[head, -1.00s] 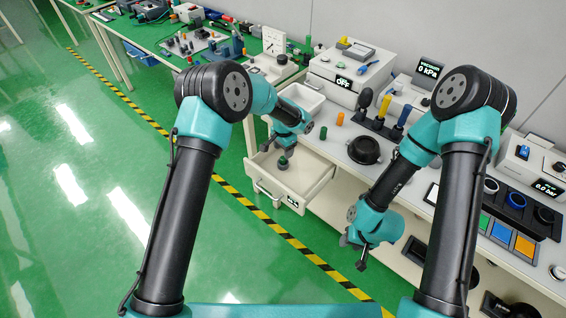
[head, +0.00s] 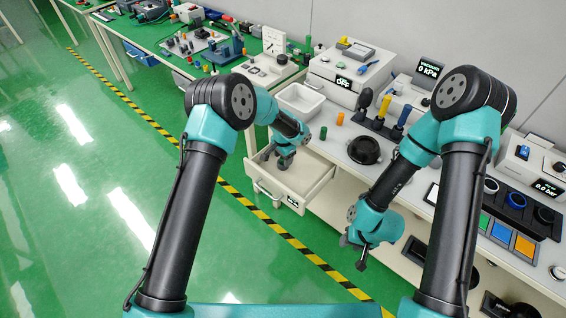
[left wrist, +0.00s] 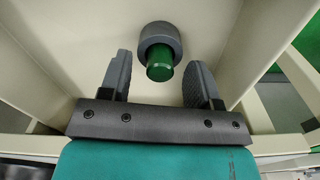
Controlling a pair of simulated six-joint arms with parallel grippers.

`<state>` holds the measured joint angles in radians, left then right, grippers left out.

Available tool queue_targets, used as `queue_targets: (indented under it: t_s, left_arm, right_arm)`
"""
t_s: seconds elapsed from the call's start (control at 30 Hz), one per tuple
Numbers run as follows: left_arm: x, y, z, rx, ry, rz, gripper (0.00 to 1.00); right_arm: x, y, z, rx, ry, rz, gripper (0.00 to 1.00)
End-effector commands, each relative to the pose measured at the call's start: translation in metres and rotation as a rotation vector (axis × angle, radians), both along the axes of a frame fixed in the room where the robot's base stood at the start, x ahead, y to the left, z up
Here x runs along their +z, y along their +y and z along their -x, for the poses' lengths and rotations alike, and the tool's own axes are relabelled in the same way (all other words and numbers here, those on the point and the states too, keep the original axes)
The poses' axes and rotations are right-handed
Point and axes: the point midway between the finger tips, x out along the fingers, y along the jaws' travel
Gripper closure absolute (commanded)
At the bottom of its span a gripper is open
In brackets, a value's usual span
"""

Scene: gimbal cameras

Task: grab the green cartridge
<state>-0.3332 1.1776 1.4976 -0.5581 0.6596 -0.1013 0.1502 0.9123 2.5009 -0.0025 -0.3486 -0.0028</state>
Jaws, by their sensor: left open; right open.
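The green cartridge (left wrist: 160,64), with a dark grey collar, is inside the open drawer. In the left wrist view it sits between my left gripper's two open fingers, apart from both. In the head view my left gripper (head: 275,158) is low in the drawer and hides that cartridge. My left gripper is open and empty. My right gripper (head: 354,252) is open and empty in front of the bench, away from the drawer.
The drawer (head: 310,192) has walls close around my left gripper. On the bench above stand a small green piece (head: 323,133), an orange piece (head: 339,118), a white tray (head: 299,100) and a black round part (head: 364,149).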

Motion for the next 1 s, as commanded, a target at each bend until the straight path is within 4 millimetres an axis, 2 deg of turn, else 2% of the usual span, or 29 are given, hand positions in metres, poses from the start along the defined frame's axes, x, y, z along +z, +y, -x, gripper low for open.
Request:
queue_targets:
  t_s: [0.17, 0.7, 1.0]
  left_arm:
    - [0.0001, -0.0001, 0.0001, 0.000, 0.000, 0.000, 0.45]
    - [0.0002, -0.0001, 0.0001, 0.000, 0.000, 0.000, 0.97]
    - [0.0032, -0.0002, -0.0001, 0.000, 0.000, 0.000, 0.97]
  right_arm:
    - [0.0000, 0.0000, 0.0000, 0.000, 0.000, 0.000, 0.57]
    - [0.0000, 0.0000, 0.0000, 0.000, 0.000, 0.000, 0.57]
    - [0.0000, 0.0000, 0.0000, 0.000, 0.000, 0.000, 0.57]
